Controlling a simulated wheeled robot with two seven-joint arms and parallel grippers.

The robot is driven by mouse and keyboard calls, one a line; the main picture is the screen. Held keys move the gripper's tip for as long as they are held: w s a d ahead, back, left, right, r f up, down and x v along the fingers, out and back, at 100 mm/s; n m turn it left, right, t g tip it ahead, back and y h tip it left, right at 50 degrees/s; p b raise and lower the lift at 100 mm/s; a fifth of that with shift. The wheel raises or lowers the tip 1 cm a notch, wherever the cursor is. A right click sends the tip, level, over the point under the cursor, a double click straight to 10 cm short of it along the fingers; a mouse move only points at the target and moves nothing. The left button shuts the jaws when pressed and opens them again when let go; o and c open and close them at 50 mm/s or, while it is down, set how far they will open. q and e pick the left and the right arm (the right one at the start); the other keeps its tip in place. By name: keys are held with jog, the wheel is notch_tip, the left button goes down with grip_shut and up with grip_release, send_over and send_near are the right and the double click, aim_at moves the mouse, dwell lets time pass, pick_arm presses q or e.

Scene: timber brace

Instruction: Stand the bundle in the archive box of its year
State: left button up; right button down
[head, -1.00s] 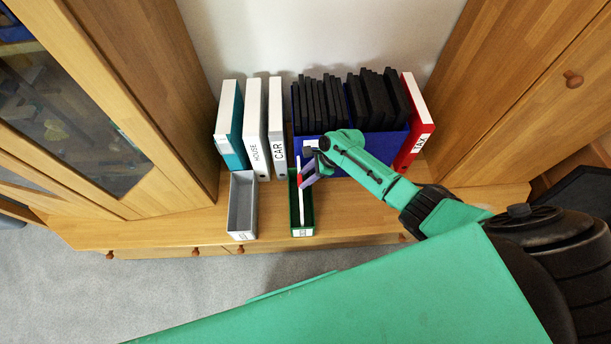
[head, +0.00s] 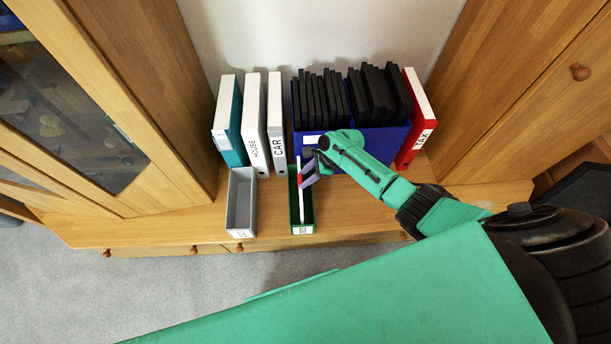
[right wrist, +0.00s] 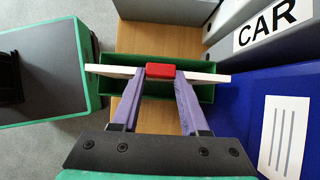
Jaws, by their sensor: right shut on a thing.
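The bundle (right wrist: 112,70) is a thin white stack with a red piece at its middle. My right gripper (right wrist: 160,76) is shut on it at that red piece. In the head view the bundle (head: 300,192) appears as a narrow white strip, on edge, lined up lengthwise with the green archive box (head: 308,212). In the right wrist view it crosses over the green box (right wrist: 150,94), its upper edge above the rim. How deep its lower edge sits is hidden. A grey archive box (head: 241,205) stands left of the green one, empty. Both front labels are too small to read. My left gripper is out of view.
Behind the boxes stand a teal binder (head: 229,120), white HOUSE (head: 254,125) and CAR (head: 277,120) binders, a blue bin (head: 375,145) of black cases and a red TAX binder (head: 417,118). Wooden cabinets flank the shelf. Bare shelf (head: 275,222) shows between the two boxes.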

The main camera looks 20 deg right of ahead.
jog(key=shift+f+b, duration=1.9)
jog(key=shift+f, duration=0.55)
jog(key=shift+c, duration=1.7)
grip_release()
jog(key=p+v, duration=0.5)
jog(key=v, duration=0.9)
jog(key=shift+d+r, duration=0.15)
jog(key=shift+r, duration=0.05)
